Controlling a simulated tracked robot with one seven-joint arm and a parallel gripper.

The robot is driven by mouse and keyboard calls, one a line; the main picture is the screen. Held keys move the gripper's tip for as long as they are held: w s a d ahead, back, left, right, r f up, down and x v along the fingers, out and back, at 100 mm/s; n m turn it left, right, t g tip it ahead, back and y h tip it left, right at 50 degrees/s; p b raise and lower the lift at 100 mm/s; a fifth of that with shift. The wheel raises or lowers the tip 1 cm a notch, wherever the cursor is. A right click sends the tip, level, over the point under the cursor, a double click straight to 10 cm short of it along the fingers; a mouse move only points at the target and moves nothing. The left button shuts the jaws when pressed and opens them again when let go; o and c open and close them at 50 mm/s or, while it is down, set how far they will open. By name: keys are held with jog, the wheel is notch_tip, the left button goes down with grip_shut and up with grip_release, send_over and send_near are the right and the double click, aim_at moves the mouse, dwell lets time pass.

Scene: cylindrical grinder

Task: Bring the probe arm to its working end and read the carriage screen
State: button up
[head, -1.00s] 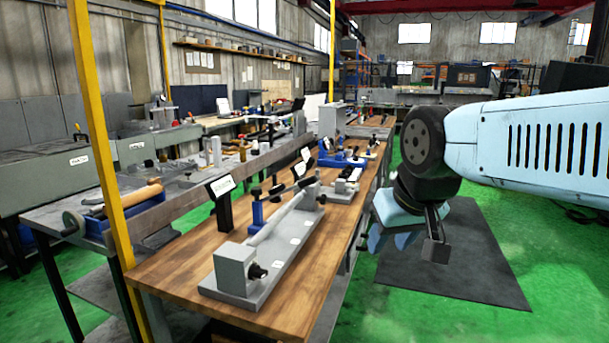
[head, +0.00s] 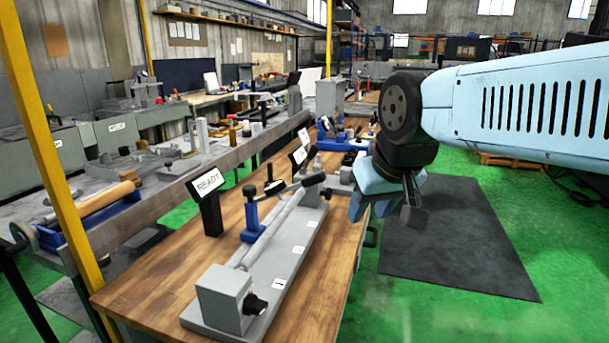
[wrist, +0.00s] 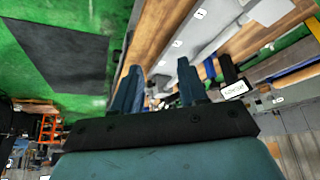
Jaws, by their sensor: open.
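The cylindrical grinder's grey base (head: 268,273) lies along the wooden bench, with a long grey bar above it and a headstock block (head: 228,298) at its near end. A blue upright (head: 252,220) stands beside the bar.
A yellow post (head: 55,150) stands at the left, by a grey side table with a blue-framed roller (head: 100,205). More fixtures and a smaller screen (head: 299,156) stand farther along the bench.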

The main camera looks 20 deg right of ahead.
jog(key=shift+o, duration=1.4)
jog(key=shift+w+r, duration=0.25)
notch_tip(320, 180, up, 5)
jog(key=n+g, duration=0.6)
jog(key=n, duration=0.5)
send_over(311, 175)
notch_tip(311, 175, down, 13)
jog(key=shift+d+f, duration=0.1)
grip_shut()
